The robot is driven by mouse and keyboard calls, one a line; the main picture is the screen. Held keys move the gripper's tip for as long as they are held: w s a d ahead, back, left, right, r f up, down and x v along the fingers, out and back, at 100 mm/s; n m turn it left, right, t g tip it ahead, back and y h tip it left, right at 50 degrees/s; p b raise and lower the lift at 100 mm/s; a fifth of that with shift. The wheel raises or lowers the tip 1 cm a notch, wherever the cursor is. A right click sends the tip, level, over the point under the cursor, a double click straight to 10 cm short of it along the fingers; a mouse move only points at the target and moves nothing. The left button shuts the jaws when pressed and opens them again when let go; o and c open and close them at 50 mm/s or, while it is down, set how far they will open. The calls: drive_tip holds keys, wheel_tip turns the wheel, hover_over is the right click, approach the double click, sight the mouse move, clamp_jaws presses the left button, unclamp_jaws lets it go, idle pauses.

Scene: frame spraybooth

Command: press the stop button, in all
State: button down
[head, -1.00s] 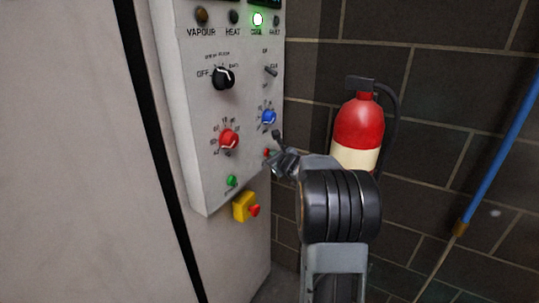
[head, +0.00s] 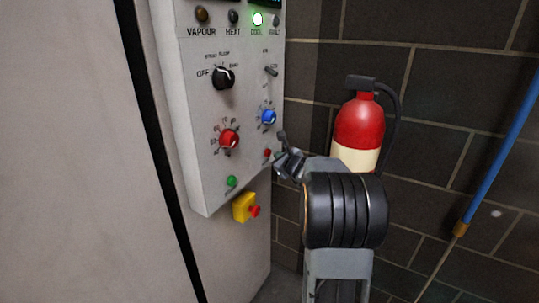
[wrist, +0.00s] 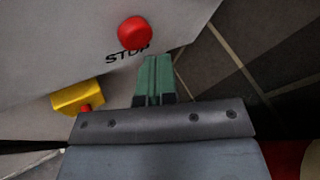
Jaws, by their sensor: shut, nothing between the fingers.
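The red stop button (wrist: 135,31), with the word STOP under it, is on the grey control panel (wrist: 60,40) in the wrist view. It also shows small in the head view (head: 267,153), at the panel's lower right. My gripper (wrist: 154,62) has its green fingers shut with nothing between them. In the wrist view the fingertips are just below the button, over the end of the STOP label. In the head view my gripper (head: 281,153) is just right of the button. I cannot tell whether they touch; the button is fully visible in the wrist view.
A green button (head: 231,181) is left of the stop button. A yellow box with a red mushroom knob (head: 244,207) hangs below the panel. Red (head: 229,139) and blue (head: 268,117) dials sit above. A green COOL lamp (head: 257,19) is lit.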

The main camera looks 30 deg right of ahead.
drive_tip(key=shift+s+d, duration=0.4)
drive_tip(key=shift+s, duration=0.35)
drive_tip(key=shift+s+d, duration=0.4)
drive_tip(key=shift+s, duration=0.3)
drive_tip(key=shift+s+d, duration=0.4)
drive_tip(key=shift+s, duration=0.35)
